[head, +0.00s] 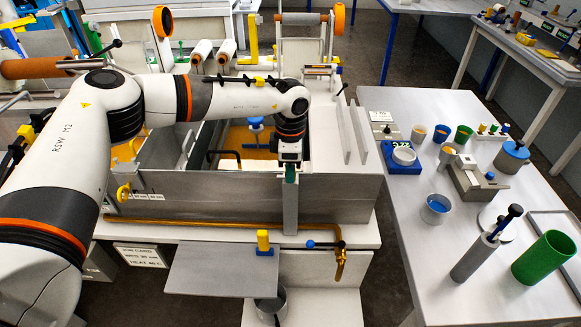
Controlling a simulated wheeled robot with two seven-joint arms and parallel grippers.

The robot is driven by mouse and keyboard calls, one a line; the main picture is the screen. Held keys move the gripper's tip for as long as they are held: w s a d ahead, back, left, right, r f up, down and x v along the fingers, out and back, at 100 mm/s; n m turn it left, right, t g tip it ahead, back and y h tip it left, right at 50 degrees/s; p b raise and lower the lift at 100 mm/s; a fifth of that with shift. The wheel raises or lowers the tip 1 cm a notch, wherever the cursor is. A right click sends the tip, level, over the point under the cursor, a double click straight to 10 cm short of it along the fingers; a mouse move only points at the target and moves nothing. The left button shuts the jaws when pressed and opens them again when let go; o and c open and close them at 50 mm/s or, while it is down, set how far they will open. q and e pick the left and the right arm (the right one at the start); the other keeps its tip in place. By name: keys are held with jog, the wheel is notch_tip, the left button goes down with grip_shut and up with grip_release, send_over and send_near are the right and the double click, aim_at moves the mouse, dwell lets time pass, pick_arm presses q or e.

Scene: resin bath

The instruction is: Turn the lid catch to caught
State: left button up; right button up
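My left gripper (290,168) points straight down at the front wall of the grey resin bath (240,190), over the top of an upright grey post (290,208). My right gripper is not in view.
A brass pipe (200,222) with a blue-handled valve (325,244) runs along the bath's front. The right table (405,240) holds cups, a blue scale (402,158) and a green cylinder (546,257).

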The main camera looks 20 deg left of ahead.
pick_arm(q)
jog(key=m+b, duration=0.3)
jog(key=shift+f, duration=0.2)
jog(key=m+b, duration=0.4)
jog(key=m, duration=0.1)
jog(key=shift+m, duration=0.3)
jog(key=m+b, duration=0.2)
jog(key=m, duration=0.2)
jog(key=shift+r, duration=0.15)
jog(key=m+b, duration=0.1)
jog(key=m, duration=0.3)
jog(key=shift+r+m, duration=0.1)
jog(key=shift+m, duration=0.5)
jog(key=o, duration=0.6)
